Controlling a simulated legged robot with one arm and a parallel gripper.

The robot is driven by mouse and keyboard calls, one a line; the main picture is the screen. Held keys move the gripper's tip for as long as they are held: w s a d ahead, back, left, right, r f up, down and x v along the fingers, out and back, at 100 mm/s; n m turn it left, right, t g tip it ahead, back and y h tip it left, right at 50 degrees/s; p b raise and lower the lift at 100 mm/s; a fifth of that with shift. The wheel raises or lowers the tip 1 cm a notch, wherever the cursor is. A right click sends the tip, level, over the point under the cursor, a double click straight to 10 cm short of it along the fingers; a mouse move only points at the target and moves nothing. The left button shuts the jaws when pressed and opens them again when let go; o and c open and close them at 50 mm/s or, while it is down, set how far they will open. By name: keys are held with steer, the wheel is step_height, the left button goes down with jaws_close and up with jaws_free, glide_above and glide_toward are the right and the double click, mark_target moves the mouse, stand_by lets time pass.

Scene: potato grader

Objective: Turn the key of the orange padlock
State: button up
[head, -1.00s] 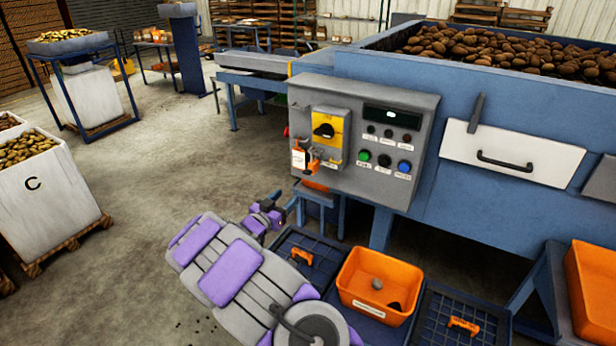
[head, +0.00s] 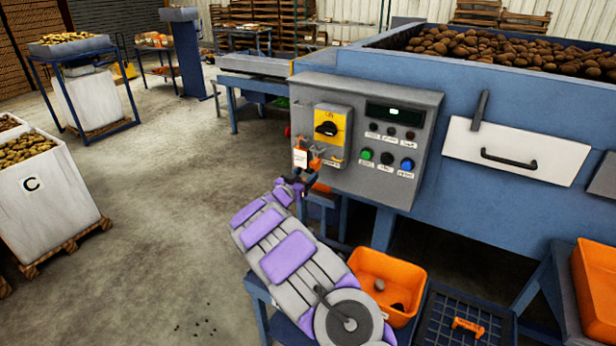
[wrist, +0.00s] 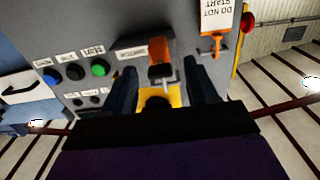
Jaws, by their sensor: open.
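The orange padlock (head: 316,163) hangs under the yellow switch plate (head: 328,128) on the grey control panel. In the wrist view the padlock (wrist: 158,49) appears upside down, with a small metal key (wrist: 165,78) at its near end. My gripper (head: 305,180) is just below and in front of the padlock in the head view. In the wrist view its two dark fingers (wrist: 162,70) are open, one on each side of the padlock and key, with a gap on both sides. The white "DO NOT START" tag (wrist: 219,16) hangs beside the padlock.
Green, blue and black buttons (head: 388,158) sit on the panel to the right of the padlock. An orange bin (head: 375,262) stands below, right of my arm. Open concrete floor (head: 190,190) lies to the left.

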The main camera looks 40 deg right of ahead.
steer(key=shift+w+a+r, duration=0.1)
steer(key=shift+w+r, duration=0.1)
steer(key=shift+w, duration=0.05)
steer(key=shift+d+f, duration=0.2)
steer(key=shift+d, duration=0.95)
steer(key=shift+c, duration=0.6)
steer(key=shift+a+r, duration=0.15)
steer(key=shift+a, duration=0.55)
steer(key=c, duration=0.9)
